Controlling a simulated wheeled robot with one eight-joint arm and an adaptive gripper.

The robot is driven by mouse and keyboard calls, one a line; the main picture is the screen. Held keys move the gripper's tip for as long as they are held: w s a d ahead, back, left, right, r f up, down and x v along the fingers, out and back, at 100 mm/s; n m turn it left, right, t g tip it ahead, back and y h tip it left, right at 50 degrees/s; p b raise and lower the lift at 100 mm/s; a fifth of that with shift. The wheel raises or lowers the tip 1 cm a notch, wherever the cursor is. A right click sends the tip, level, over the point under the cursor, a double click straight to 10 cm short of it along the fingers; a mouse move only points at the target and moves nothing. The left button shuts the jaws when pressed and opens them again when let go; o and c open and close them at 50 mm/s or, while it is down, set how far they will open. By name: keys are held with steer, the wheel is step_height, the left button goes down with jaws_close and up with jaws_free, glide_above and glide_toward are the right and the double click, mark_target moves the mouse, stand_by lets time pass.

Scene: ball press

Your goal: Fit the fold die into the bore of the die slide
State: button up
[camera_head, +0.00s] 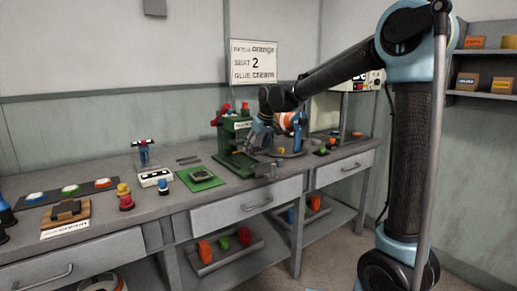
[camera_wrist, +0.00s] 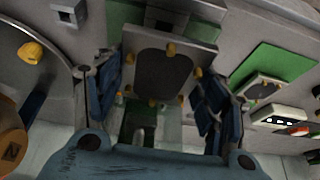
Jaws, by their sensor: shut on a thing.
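My gripper (camera_wrist: 157,88) is shut on a grey plate with a dark rounded recess and several brass pins, which I take to be the fold die (camera_wrist: 162,74). One blue-and-black finger is at each side of the plate. In the head view my gripper (camera_head: 262,136) is low in front of the green press (camera_head: 233,132), and the plate cannot be made out there. Grey and green press parts (camera_wrist: 185,12) show just beyond the plate in the wrist view. The die slide and its bore cannot be told apart clearly; the plate and gripper cover part of that area.
A green mat (camera_head: 214,183) with another dark-centred plate (camera_head: 201,175) lies left of the press. A white labelled box (camera_head: 155,178) and red-and-yellow piece (camera_head: 125,197) stand further left. An orange-and-white round thing (camera_head: 288,122) is right of the press. A sign (camera_head: 254,62) hangs behind.

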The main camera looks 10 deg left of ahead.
steer(key=shift+w+d+f, duration=0.1)
steer(key=shift+f, duration=0.9)
steer(key=shift+w+d+f, duration=0.1)
steer(key=shift+f, duration=0.9)
steer(key=shift+s+f, duration=0.1)
steer(key=shift+f, duration=0.45)
steer(key=shift+f, duration=1.2)
steer(key=o, duration=1.3)
steer(key=shift+r, duration=0.1)
steer(key=v, duration=1.1)
steer(key=shift+s+d+r, duration=0.15)
steer(key=shift+s+r, duration=0.05)
steer(key=shift+r, duration=0.15)
